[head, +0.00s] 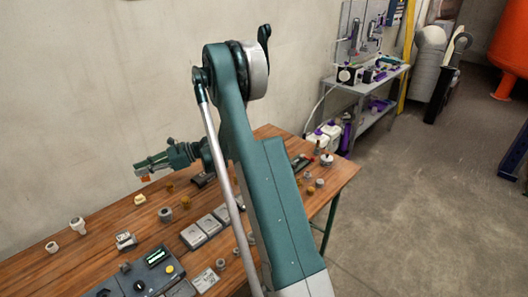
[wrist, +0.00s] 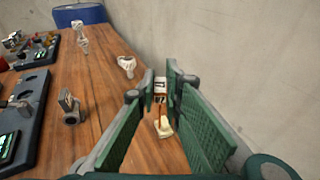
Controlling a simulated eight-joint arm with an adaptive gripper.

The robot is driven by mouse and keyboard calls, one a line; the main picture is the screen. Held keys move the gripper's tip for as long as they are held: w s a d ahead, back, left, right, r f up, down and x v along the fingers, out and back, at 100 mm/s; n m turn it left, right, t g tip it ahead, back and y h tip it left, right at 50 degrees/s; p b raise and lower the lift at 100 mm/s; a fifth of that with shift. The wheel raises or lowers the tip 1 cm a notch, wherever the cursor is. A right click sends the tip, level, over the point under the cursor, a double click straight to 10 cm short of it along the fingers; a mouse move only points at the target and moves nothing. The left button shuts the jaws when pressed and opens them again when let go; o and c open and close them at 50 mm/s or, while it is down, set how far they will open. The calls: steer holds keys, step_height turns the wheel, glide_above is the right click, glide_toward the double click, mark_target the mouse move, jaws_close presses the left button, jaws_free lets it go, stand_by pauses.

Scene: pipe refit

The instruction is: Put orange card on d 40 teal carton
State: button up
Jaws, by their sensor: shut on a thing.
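My gripper (head: 140,168) is over the far left part of the wooden table in the head view. In the wrist view its green fingers (wrist: 161,85) are close together at the tips. A small orange card (head: 145,178) shows at the fingertips in the head view. In the wrist view a small piece with a white face and dark marks (wrist: 160,86) sits between the tips, and I take it for the card. It appears held above the table. I cannot make out a d 40 teal carton in either view.
A cream fitting (head: 140,199) lies on the table below my gripper and shows in the wrist view (wrist: 163,127). A white fitting (head: 77,225), grey boxes (head: 194,236) and a dark control box (head: 142,277) stand nearer. A wall rises beside the table. A workbench (head: 368,86) stands farther back.

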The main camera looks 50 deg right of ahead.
steer(key=d+r+m+t+h, duration=0.2)
steer(key=d+m+t+h, duration=0.15)
steer(key=d, duration=1.25)
steer(key=s+d+r+m+t+h, duration=0.1)
steer(key=s+d, duration=0.5)
steer(key=d, duration=0.7)
steer(key=s+d+r+m+t+h, duration=0.2)
steer(key=s+d+m+h, duration=0.3)
steer(key=d, duration=0.8)
steer(key=s+d+r+m+t+h, duration=0.2)
steer(key=s+d, duration=0.5)
steer(key=d, duration=0.6)
steer(key=shift+s+d+r+m+h, duration=0.2)
steer(key=shift+r+m+h, duration=0.3)
steer(key=shift+h, duration=0.75)
steer(key=shift+w, duration=0.1)
step_height(320, 180, down, 6)
steer(key=b, duration=0.1)
steer(key=shift+f, duration=0.1)
steer(key=shift+f+b, duration=0.55)
steer(key=shift+f, duration=1.3)
steer(key=shift+f, duration=0.2)
